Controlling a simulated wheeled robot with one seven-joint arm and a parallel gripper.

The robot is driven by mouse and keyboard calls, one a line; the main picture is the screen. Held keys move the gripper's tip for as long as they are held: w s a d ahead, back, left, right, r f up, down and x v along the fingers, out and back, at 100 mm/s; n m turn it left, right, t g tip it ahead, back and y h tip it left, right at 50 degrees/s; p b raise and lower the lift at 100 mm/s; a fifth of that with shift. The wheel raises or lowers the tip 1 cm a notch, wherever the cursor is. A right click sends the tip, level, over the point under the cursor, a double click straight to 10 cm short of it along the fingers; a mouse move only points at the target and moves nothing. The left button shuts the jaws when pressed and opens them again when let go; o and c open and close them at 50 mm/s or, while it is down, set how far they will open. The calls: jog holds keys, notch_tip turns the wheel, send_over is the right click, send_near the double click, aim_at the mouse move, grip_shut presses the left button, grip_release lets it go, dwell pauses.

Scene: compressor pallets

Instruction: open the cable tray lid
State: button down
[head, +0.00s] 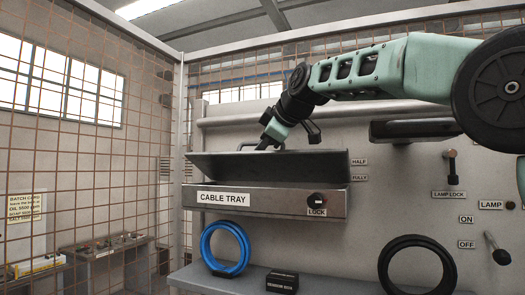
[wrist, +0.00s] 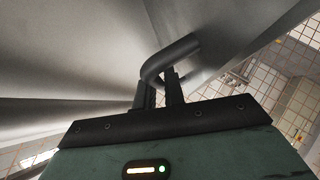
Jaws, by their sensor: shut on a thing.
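The cable tray (head: 250,202) is a grey metal box on the wall panel with a "CABLE TRAY" label and a dark LOCK knob (head: 316,201) at its front right. Its lid (head: 270,164) is tilted up, with a dark gap between it and the tray. My gripper (head: 264,145) is at the top of the lid, shut on the lid's bar handle (head: 247,150). In the wrist view the fingers (wrist: 160,94) close around the bent dark handle (wrist: 172,58). The tray's inside is hidden in the head view.
HALF and FULLY labels (head: 359,161) are beside the lid. A blue cable coil (head: 224,248), a small black box (head: 282,281) and a black coil (head: 417,266) are on or by the shelf (head: 335,284) below. A lamp lock lever (head: 450,166) and a lamp lever (head: 497,249) stand out at right.

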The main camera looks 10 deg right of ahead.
jog(key=shift+w+d+r+m+g, duration=0.4)
jog(key=shift+w+d+r+g, duration=0.1)
jog(key=shift+w+r, duration=0.2)
jog(key=c, duration=1.8)
grip_release()
jog(key=shift+o, duration=0.2)
jog(key=shift+s, duration=0.1)
jog(key=b+v, duration=0.3)
jog(key=v, duration=1.4)
jog(key=shift+d, duration=0.4)
jog(key=shift+r, duration=0.1)
grip_shut()
